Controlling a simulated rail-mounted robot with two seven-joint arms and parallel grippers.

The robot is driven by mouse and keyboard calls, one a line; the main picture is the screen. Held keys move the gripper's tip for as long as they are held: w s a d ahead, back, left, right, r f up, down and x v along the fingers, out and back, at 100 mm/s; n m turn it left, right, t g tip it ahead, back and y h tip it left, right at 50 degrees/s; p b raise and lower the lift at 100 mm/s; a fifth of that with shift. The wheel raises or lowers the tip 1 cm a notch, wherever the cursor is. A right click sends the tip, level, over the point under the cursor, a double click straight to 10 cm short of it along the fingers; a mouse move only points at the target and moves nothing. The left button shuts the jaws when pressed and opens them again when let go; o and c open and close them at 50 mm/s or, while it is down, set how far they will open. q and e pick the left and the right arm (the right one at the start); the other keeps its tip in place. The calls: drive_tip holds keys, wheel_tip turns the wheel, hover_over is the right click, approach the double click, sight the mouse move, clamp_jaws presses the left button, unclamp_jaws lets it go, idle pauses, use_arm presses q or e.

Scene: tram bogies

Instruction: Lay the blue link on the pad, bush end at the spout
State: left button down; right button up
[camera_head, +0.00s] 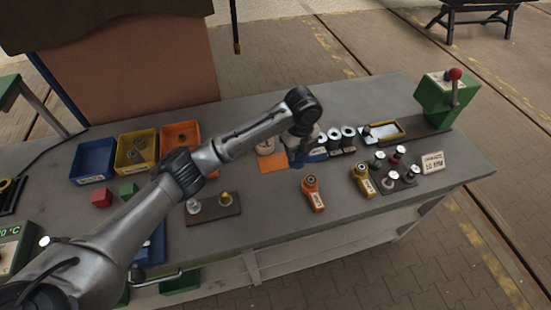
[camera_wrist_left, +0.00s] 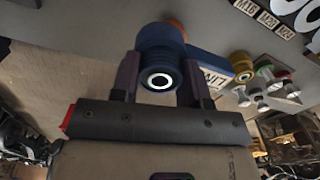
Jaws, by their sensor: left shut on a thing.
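The blue link (camera_head: 317,154) is in my left gripper (camera_head: 298,160), above the middle of the bench. In the left wrist view the fingers (camera_wrist_left: 157,85) are shut on its round bush end (camera_wrist_left: 160,50), and its labelled bar (camera_wrist_left: 208,65) runs off to the right. A flat white area in a yellow frame (camera_head: 400,126), which looks like the pad, lies at the back right, apart from the link. A small dark-and-white part at its left end may be the spout; it is too small to tell. My right gripper is out of view.
An orange link (camera_head: 313,194) and a yellow link (camera_head: 363,181) lie near the front. Several knobbed pegs (camera_head: 390,175) stand on a dark plate at right. Grey cylinders (camera_head: 335,138) stand behind the gripper. A green press (camera_head: 440,98) stands beyond the framed area.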

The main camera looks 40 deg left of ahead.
use_arm(q)
drive_tip(key=a+f, duration=0.2)
drive_tip(key=a, duration=0.1)
drive_tip(key=a+f, duration=0.2)
drive_tip(key=a, duration=0.2)
drive_tip(key=a+f+b, duration=0.1)
drive_tip(key=a+f, duration=0.1)
drive_tip(key=a, duration=0.2)
drive_tip(key=shift+w+a+f, duration=0.1)
drive_tip(key=shift+w+f, duration=0.2)
drive_tip(key=shift+w, duration=0.1)
drive_tip(key=shift+f, duration=2)
drive_tip(key=shift+f, duration=0.1)
drive_tip(key=c, duration=0.6)
unclamp_jaws()
drive_tip(key=shift+r+p, duration=0.4)
drive_tip(key=shift+r, duration=5.7)
